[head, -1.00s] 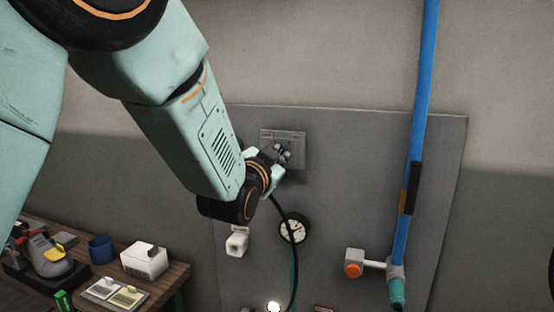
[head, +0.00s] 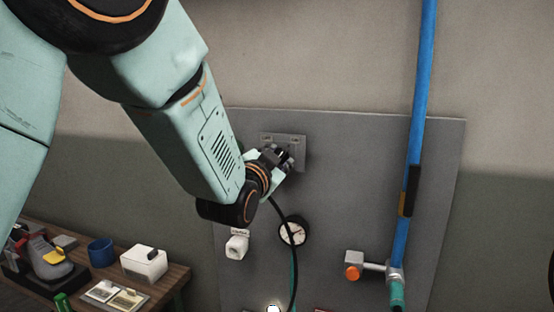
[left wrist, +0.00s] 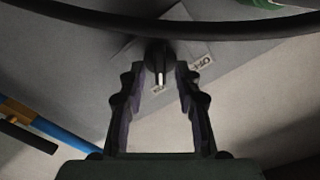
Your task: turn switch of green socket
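A grey switch plate (head: 297,140) is mounted high on the grey wall panel, and my left gripper (head: 288,160) is in front of it, covering part of it. In the left wrist view a black rotary knob (left wrist: 159,62) with a white pointer line sits on a plate with a label reading OFF (left wrist: 203,62). The fingers of my left gripper (left wrist: 160,82) are open, one on each side of the knob, with a small gap visible. A sliver of a green part (left wrist: 262,4) shows at the top right edge. My right gripper is not in view.
A white fitting (head: 236,246) is on the panel's left. A blue pipe (head: 410,150) and an orange-knobbed valve (head: 353,272) are at right. A cluttered wooden table stands lower left.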

